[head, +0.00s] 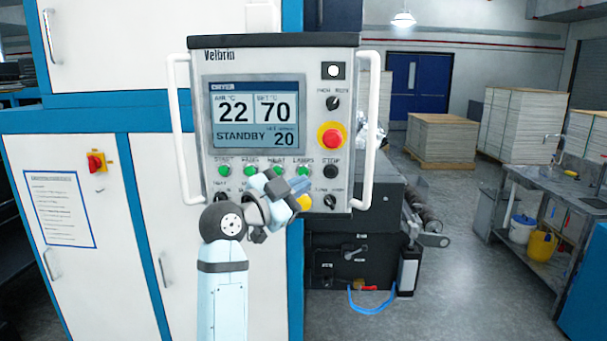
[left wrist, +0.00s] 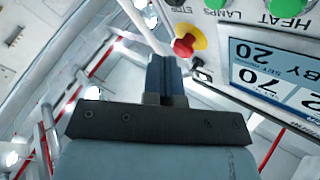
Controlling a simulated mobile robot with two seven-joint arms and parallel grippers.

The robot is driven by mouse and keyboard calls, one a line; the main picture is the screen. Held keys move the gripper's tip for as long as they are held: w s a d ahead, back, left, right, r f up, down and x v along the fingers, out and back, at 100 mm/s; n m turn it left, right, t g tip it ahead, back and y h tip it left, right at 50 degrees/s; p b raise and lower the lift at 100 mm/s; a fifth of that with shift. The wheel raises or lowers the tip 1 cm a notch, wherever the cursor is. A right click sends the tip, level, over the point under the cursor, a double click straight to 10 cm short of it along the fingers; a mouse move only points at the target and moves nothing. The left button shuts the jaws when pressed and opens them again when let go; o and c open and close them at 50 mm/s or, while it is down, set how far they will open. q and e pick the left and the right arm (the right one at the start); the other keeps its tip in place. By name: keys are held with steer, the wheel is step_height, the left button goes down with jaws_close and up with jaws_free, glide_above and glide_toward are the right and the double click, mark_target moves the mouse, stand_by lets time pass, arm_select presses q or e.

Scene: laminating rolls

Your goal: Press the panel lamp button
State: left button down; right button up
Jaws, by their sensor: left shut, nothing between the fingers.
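The control panel (head: 202,120) is a grey box on a white and blue cabinet. Its row of green buttons includes the lamps button (head: 303,170), between the heat button (head: 277,171) and the black stop button (head: 330,172). In the left wrist view the panel is upside down, and the green lamps button (left wrist: 214,3) is cut by the top edge, beside the heat button (left wrist: 284,12). My left gripper (head: 300,187) is in front of the panel's lower part, just below the lamps button; its fingers (left wrist: 166,75) are shut and empty. I cannot tell whether they touch the panel. My right gripper is not in view.
A red emergency stop (head: 332,137) on a yellow base sits above the stop button. White handles (head: 369,130) flank the panel. The screen (head: 254,118) reads STANDBY. A dark machine (head: 345,240) stands behind; open floor (head: 450,290) lies to the right.

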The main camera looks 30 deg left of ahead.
arm_select(q)
steer(key=shift+w+a+b, duration=0.1)
steer(key=shift+w+a, duration=0.35)
steer(key=shift+w, duration=0.3)
steer(key=shift+w+a+b, duration=0.15)
steer(key=shift+w+a, duration=0.35)
steer(key=shift+w, duration=0.3)
steer(key=shift+w+a+b, duration=0.1)
steer(key=shift+w+a, duration=0.35)
steer(key=shift+w, duration=0.3)
steer(key=shift+w+a, duration=0.1)
steer(key=shift+w, duration=0.05)
steer(key=shift+w+a, duration=0.2)
steer(key=shift+w+a+b, duration=0.15)
steer(key=shift+w+b, duration=0.15)
steer(key=shift+w, duration=0.05)
stand_by(1.0)
steer(key=shift+s, duration=0.1)
steer(key=shift+s+d, duration=0.4)
steer(key=shift+s, duration=0.2)
steer(key=shift+s+d+p, duration=0.1)
steer(key=shift+s+d, duration=0.35)
steer(key=shift+s, duration=0.25)
steer(key=shift+s+d+p, duration=0.1)
steer(key=shift+s+d, duration=0.35)
steer(key=shift+s, duration=0.3)
steer(key=shift+s+d+p, duration=0.1)
steer(key=shift+s+d, duration=0.35)
steer(key=shift+s, duration=0.25)
